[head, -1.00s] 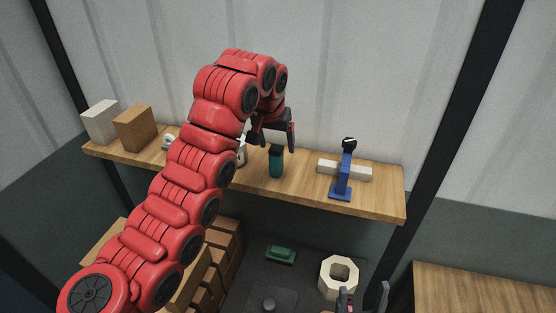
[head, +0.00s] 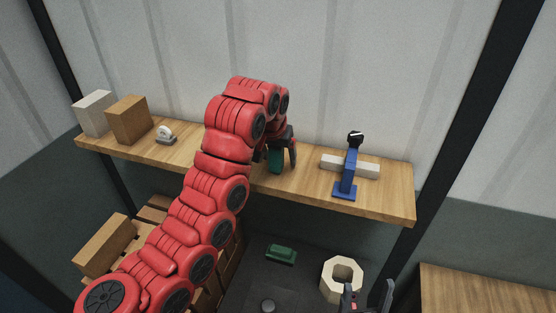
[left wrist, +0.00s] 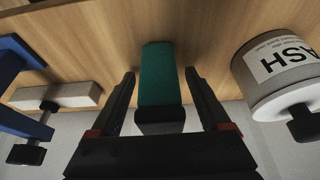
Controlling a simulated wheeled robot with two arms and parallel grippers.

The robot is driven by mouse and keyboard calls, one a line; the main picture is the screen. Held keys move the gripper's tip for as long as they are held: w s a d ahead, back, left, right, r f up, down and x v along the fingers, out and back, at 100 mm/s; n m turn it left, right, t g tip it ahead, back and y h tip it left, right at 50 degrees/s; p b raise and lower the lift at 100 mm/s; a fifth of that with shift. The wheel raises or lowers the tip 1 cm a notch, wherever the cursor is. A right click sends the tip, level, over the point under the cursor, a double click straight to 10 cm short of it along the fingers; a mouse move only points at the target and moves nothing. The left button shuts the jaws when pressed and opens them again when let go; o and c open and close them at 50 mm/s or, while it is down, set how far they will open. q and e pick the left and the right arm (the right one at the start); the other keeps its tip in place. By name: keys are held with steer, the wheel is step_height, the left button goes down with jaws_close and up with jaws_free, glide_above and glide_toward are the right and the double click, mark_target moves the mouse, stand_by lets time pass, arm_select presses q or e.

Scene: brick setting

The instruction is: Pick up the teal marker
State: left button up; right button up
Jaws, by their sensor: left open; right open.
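The teal marker (head: 276,162) stands upright on the wooden shelf (head: 300,190). Its teal body and black end show in the left wrist view (left wrist: 160,75). My left gripper (head: 276,148) is open with its fingers on either side of the marker. In the left wrist view the fingers (left wrist: 160,78) flank the marker with gaps on both sides, not closed on it. My right gripper (head: 368,297) is open and empty at the bottom edge of the head view, below the shelf.
A blue clamp (head: 346,180) with a pale bar (head: 366,169) stands to the right. A labelled white can (left wrist: 276,72) is close to the marker, hidden by my arm in the head view. Blocks (head: 127,120) and a small white item (head: 166,134) are at the left.

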arm_select(q)
steer(key=shift+s+a+r, duration=0.1)
steer(key=shift+s+r, duration=0.2)
steer(key=shift+s, duration=0.15)
steer(key=c, duration=0.4)
steer(key=shift+w+f, duration=0.15)
steer(key=shift+w, duration=0.05)
steer(key=c, duration=0.8)
jaws_close()
